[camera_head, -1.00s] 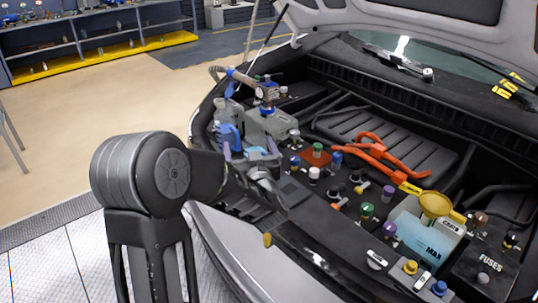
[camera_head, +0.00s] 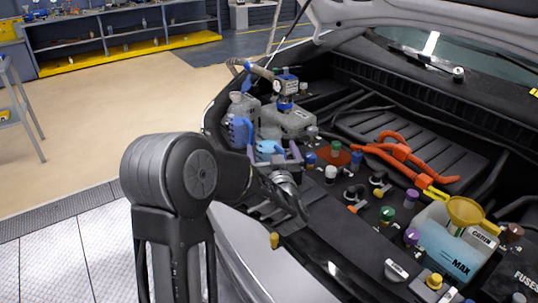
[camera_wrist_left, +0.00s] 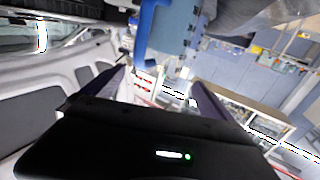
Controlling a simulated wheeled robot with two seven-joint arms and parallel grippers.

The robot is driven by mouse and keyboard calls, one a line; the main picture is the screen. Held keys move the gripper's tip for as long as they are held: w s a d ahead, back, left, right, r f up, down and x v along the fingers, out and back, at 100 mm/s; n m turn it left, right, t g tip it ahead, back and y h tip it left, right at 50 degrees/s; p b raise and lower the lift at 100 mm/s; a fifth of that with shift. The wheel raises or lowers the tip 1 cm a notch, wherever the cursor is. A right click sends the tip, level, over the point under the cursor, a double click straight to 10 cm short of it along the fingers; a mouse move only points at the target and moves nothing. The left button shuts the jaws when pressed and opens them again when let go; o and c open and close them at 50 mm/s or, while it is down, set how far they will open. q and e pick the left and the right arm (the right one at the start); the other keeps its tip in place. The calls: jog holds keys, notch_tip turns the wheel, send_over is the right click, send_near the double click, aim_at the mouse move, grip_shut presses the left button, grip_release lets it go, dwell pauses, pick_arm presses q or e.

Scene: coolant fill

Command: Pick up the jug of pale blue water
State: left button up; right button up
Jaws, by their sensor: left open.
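I cannot tell for sure which one holds the pale blue water. My left gripper (camera_head: 273,158) is open in front of them, its purple-grey fingers apart. In the left wrist view, the open fingers (camera_wrist_left: 158,82) point towards a blue handle (camera_wrist_left: 147,34) and a blue-grey body (camera_wrist_left: 178,38); nothing is between the fingertips. My right gripper is out of view.
A device with a gauge (camera_head: 286,88) stands close behind the jugs. Several coloured caps, orange cables (camera_head: 400,153) and a coolant tank (camera_head: 445,247) with a yellow funnel (camera_head: 464,212) lie to the right. The raised hood is above. Open floor (camera_head: 90,130) is at left.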

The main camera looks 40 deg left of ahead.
aim_at(268, 135)
pick_arm(q)
jog(key=shift+x, duration=1.05)
jog(key=p+x, duration=0.1)
jog(key=x, duration=0.4)
jog(key=shift+w+a+p, duration=0.1)
jog(key=shift+p, duration=0.25)
grip_shut()
dwell(0.6)
